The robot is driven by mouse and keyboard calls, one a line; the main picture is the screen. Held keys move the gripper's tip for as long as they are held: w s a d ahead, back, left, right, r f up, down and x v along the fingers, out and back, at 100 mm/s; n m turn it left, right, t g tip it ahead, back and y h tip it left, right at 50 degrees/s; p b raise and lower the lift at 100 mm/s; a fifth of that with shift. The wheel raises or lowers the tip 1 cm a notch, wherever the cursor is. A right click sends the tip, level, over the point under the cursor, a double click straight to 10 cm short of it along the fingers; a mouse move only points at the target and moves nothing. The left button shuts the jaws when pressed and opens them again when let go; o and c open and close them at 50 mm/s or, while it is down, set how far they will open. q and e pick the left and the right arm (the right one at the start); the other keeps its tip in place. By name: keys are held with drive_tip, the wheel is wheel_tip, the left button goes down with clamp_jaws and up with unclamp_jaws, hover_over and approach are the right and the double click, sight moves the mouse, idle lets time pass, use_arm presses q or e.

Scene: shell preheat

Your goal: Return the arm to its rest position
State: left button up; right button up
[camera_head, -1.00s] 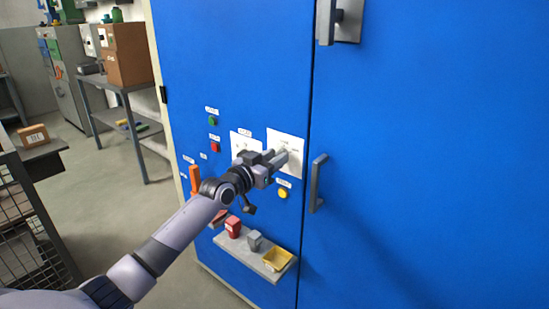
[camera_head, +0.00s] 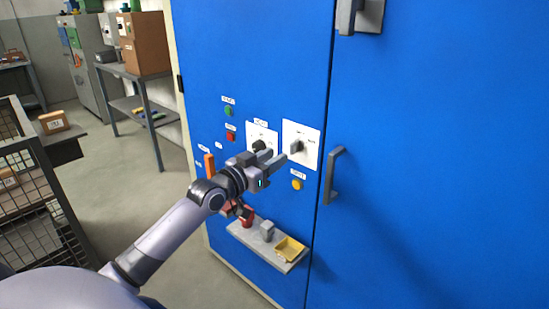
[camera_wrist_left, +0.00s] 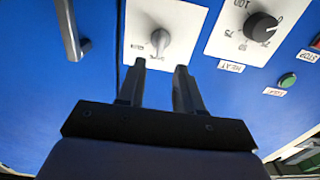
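My left gripper (camera_head: 274,160) is in front of the blue cabinet (camera_head: 420,120), just left of and below the grey knob (camera_head: 297,146) on the right white plate. In the left wrist view my left gripper (camera_wrist_left: 160,66) has its two fingers apart with nothing between them. The grey knob (camera_wrist_left: 161,40) shows beyond the fingertips, apart from them. The black heat dial (camera_wrist_left: 262,27) is on the other white plate; in the head view this dial (camera_head: 259,146) is partly hidden behind the gripper. My right gripper is not in view.
A small shelf (camera_head: 245,238) below the controls holds a red item, a grey item and a yellow tray (camera_head: 290,249). A cabinet handle (camera_head: 333,175) sticks out right of the gripper. A wire cage (camera_head: 40,190) stands at left; open floor lies between.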

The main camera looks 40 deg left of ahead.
use_arm(q)
drive_tip(key=s+d+f+g, duration=0.2)
drive_tip(key=s+d+f, duration=0.35)
drive_tip(key=f, duration=0.25)
drive_tip(key=s+d+f+m+g+h+p, duration=0.1)
drive_tip(key=s+d+f+g, duration=0.1)
drive_tip(key=s+d+f, duration=0.35)
drive_tip(key=s+d+f+g, duration=0.25)
drive_tip(key=s+f, duration=0.35)
drive_tip(key=f, duration=0.4)
drive_tip(key=s+d+f+g, duration=0.1)
drive_tip(key=s+d+f, duration=0.3)
drive_tip(key=s, duration=0.6)
drive_tip(key=shift+d+f+m, duration=0.15)
drive_tip(key=shift+d+m, duration=0.25)
drive_tip(key=shift+d, duration=0.7)
